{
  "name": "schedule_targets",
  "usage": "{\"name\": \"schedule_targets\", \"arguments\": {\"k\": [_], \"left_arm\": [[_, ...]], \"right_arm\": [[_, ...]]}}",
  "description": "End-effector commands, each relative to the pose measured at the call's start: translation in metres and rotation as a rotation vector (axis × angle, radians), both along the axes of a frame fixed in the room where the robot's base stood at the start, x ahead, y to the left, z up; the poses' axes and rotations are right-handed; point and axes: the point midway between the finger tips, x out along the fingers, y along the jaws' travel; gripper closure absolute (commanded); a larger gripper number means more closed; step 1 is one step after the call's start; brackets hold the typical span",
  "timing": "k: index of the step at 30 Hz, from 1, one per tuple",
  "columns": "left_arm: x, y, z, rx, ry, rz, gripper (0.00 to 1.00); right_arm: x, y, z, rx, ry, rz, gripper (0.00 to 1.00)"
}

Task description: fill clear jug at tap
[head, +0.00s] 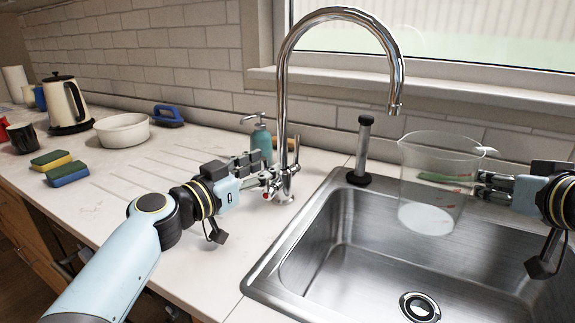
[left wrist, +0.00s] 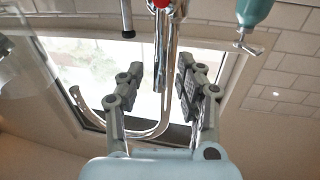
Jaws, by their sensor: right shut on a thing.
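The clear jug (head: 428,185) is upright over the sink (head: 345,225), below and a little right of the end of the tap's spout (head: 395,105). No stream shows from the spout. My right gripper (head: 484,180) is shut on the jug at its right side, where the handle is. The chrome tap (head: 284,120) stands behind the sink's left corner, with a red mark low on its body. My left gripper (head: 266,174) is beside the tap's lever at its base. In the left wrist view its fingers (left wrist: 160,88) are apart, with the tap (left wrist: 162,60) showing beyond them.
A teal soap dispenser (head: 261,140) stands just behind my left gripper. A dark-based upright cylinder (head: 362,150) stands at the sink's back edge. A white bowl (head: 122,130), kettle (head: 64,103) and sponges (head: 67,174) are on the left counter. The drainboard between is clear.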

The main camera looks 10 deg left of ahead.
Motion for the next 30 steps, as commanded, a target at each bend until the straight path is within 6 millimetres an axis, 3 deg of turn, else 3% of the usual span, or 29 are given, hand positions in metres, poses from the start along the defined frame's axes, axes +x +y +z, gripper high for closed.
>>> {"name": "schedule_targets", "arguments": {"k": [12, 20, 30], "left_arm": [[0.0094, -0.0060, -0.0002, 0.001, 0.001, -0.001, 0.65], [0.0093, -0.0059, -0.0002, 0.001, 0.001, -0.001, 0.98], [0.0091, -0.0058, -0.0003, 0.000, 0.001, -0.001, 1.00]], "right_arm": [[0.0001, 0.0002, 0.0005, 0.001, -0.001, 0.000, 1.00], [0.0001, 0.0002, 0.0005, 0.000, -0.001, 0.000, 1.00], [0.0001, 0.0002, 0.0005, 0.001, -0.001, 0.000, 1.00]]}}
